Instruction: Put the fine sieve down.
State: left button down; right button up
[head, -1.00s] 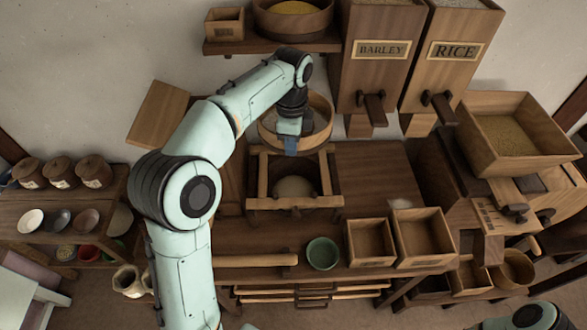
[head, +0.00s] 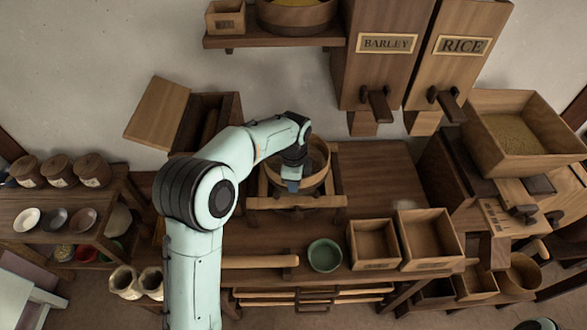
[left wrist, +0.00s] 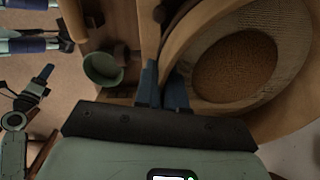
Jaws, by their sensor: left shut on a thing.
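The fine sieve (head: 316,181) is a round wooden hoop at the middle of the head view. My left gripper (head: 292,185) is shut on its near rim. In the left wrist view the rim passes between the blue fingers (left wrist: 163,88), and a brown, grainy heap lies on the sieve's pale mesh (left wrist: 285,28). The sieve is level with the wooden frame (head: 328,201) on the bench; I cannot tell if it touches the rails. The sieve hides what is inside the frame. What looks like my right gripper (left wrist: 38,84) shows small in the left wrist view; its jaws are unclear.
A green bowl (head: 325,255) and two open wooden boxes (head: 374,244) (head: 430,238) stand at the bench's front. The barley (head: 386,62) and rice (head: 460,65) hoppers hang behind to the right. An open-lidded box (head: 215,108) is behind left. Bench right of the frame is clear.

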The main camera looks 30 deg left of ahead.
pick_arm(q)
jog(key=shift+f, duration=1.2)
jog(key=shift+f, duration=0.2)
jog(key=c, duration=1.2)
grip_release()
pick_arm(e)
jog(key=shift+f, duration=0.1)
pick_arm(q)
jog(key=shift+f+b, duration=0.1)
jog(key=shift+b, duration=0.2)
jog(key=r, duration=0.4)
jog(key=r+p, duration=0.1)
jog(key=r, duration=0.4)
jog(key=a+r, duration=0.1)
jog(key=r, duration=0.3)
jog(key=shift+s+r+p, duration=0.1)
jog(key=shift+r+p, duration=0.15)
jog(key=shift+p, duration=0.1)
pick_arm(e)
jog(key=shift+w+r, duration=0.5)
jog(key=shift+r, duration=0.3)
